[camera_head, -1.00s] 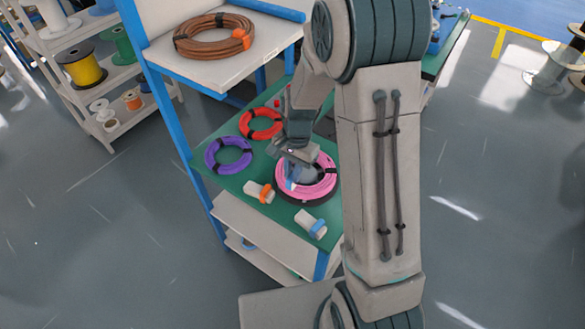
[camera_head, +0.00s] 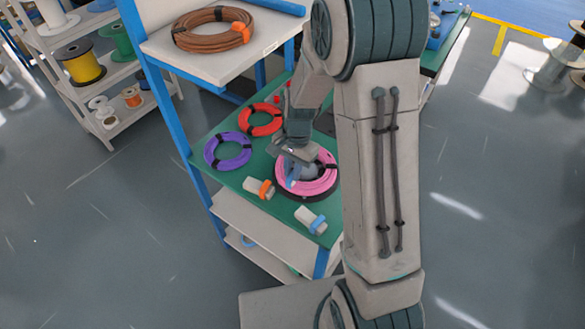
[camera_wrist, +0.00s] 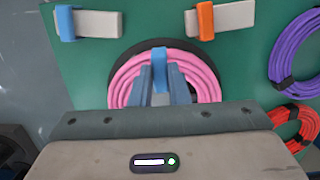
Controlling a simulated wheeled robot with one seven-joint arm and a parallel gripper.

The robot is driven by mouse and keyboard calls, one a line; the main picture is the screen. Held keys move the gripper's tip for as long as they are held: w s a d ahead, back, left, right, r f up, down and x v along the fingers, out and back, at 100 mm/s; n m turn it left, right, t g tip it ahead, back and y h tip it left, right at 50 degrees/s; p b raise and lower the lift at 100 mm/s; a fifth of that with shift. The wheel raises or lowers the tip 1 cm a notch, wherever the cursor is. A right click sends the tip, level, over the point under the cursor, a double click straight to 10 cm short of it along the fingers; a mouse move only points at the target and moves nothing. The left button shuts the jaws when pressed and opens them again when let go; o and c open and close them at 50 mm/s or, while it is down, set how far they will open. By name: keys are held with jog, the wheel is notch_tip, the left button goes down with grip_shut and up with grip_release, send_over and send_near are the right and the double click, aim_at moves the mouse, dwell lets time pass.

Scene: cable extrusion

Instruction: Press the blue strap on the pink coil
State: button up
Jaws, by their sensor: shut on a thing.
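The pink coil (camera_head: 318,186) lies on a dark round base on the green bench top, and it also shows in the wrist view (camera_wrist: 205,80). The blue strap (camera_wrist: 160,62) lies across the coil's band, directly in front of my fingertips in the wrist view. My gripper (camera_wrist: 160,92) is over the coil, pointing down, with its fingers close together and shut on the blue strap. In the head view my gripper (camera_head: 291,180) covers the left part of the coil. The fingers hide the strap's lower end.
A purple coil (camera_head: 212,160) and a red coil (camera_head: 250,128) lie to the left. Two pale blocks, one with an orange band (camera_head: 265,190) and one with a blue band (camera_head: 317,224), lie near the front edge. A brown coil (camera_head: 190,40) is on the upper shelf.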

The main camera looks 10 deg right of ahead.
jog(key=shift+f+b, duration=0.6)
jog(key=shift+f, duration=0.3)
jog(key=shift+f+b, duration=0.4)
jog(key=shift+f, duration=0.2)
dwell(0.8)
jog(key=o, duration=0.9)
jog(key=shift+c, duration=0.2)
jog(key=shift+r, duration=0.1)
notch_tip(320, 180, up, 8)
jog(key=p, duration=0.6)
